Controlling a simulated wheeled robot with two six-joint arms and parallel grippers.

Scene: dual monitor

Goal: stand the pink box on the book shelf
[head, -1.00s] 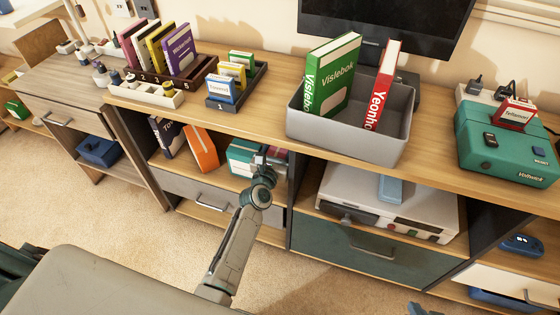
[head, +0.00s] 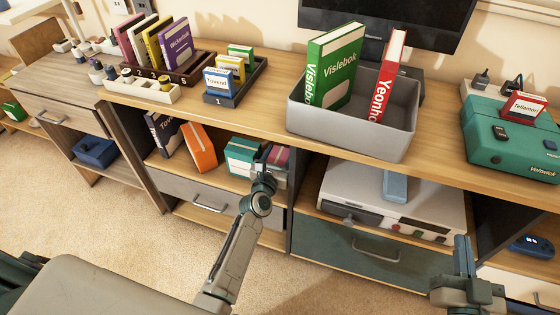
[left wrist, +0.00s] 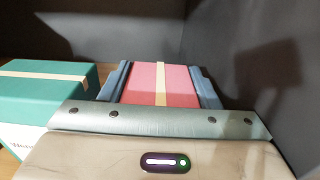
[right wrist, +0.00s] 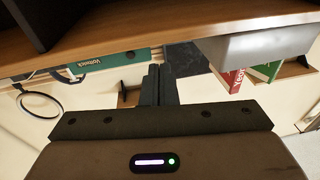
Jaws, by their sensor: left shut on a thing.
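The pink box (left wrist: 160,84), with a pale stripe, is between the two fingers of my left gripper (left wrist: 160,90) in the left wrist view. My left gripper is shut on it. In the head view the pink box (head: 280,156) is inside the book shelf (head: 225,178), partly hidden behind my left gripper (head: 264,156). A teal box (head: 241,154) stands just left of it; it also shows in the left wrist view (left wrist: 45,88). My right gripper (head: 463,250) is at the lower right, empty, its fingers together in the right wrist view (right wrist: 158,85).
An orange book (head: 198,147) and a dark book (head: 163,133) lean further left on the shelf. A dark side wall (left wrist: 240,60) is close to the right of the pink box. A grey bin (head: 350,138) with two books stands on the top above.

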